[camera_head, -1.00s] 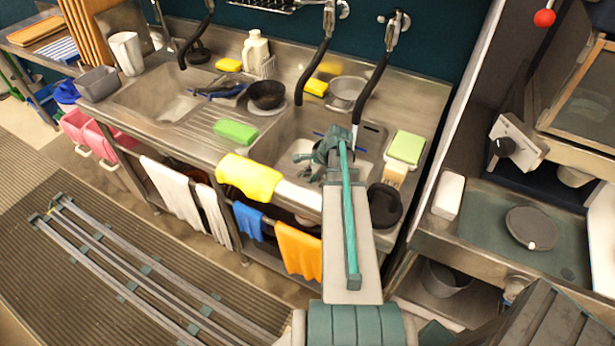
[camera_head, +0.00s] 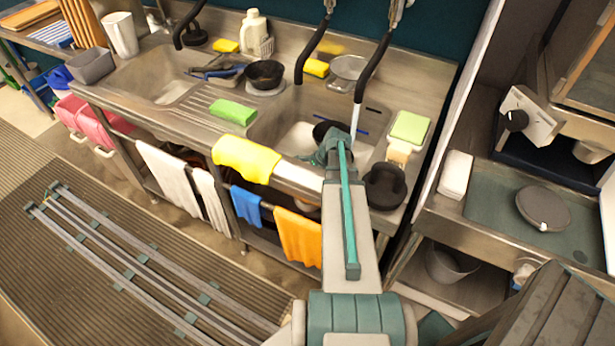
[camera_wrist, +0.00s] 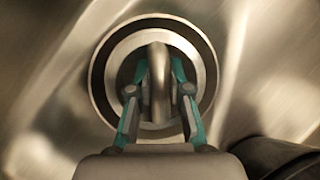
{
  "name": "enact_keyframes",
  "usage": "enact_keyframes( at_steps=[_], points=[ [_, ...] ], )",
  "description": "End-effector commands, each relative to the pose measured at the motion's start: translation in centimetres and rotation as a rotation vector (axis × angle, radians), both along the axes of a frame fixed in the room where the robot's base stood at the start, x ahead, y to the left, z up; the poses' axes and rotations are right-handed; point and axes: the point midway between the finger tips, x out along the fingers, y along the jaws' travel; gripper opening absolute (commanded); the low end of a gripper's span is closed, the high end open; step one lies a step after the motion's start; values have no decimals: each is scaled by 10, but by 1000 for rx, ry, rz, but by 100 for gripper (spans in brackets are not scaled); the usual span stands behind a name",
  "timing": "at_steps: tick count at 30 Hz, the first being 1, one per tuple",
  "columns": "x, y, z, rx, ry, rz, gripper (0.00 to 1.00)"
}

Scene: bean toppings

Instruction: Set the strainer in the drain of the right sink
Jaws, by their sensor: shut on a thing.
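The strainer (camera_wrist: 201,62) is a round metal disc with an upright loop handle (camera_wrist: 160,85), seen from above in the wrist view. My gripper (camera_wrist: 160,83) is shut on this handle, one finger on each side. The strainer lies over or in the drain (camera_wrist: 98,75), whose dark ring shows around it, widest at the left. I cannot tell whether it is fully seated. In the head view my gripper (camera_head: 328,143) reaches down into the right sink (camera_head: 287,112); my arm hides the strainer and drain there.
Black faucet hoses (camera_head: 372,66) hang over the right sink. A metal colander (camera_head: 348,68) stands behind it. A sponge (camera_head: 409,127) lies on the right rim, and a black round object (camera_head: 385,187) stands at the front right. A yellow cloth (camera_head: 246,158) hangs over the front edge.

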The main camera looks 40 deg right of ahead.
Motion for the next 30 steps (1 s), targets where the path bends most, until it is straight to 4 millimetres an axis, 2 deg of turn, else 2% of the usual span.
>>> enact_keyframes(
  at_steps=[30],
  points=[
    [0,0,-12,1,1,-1,0]
  ],
)
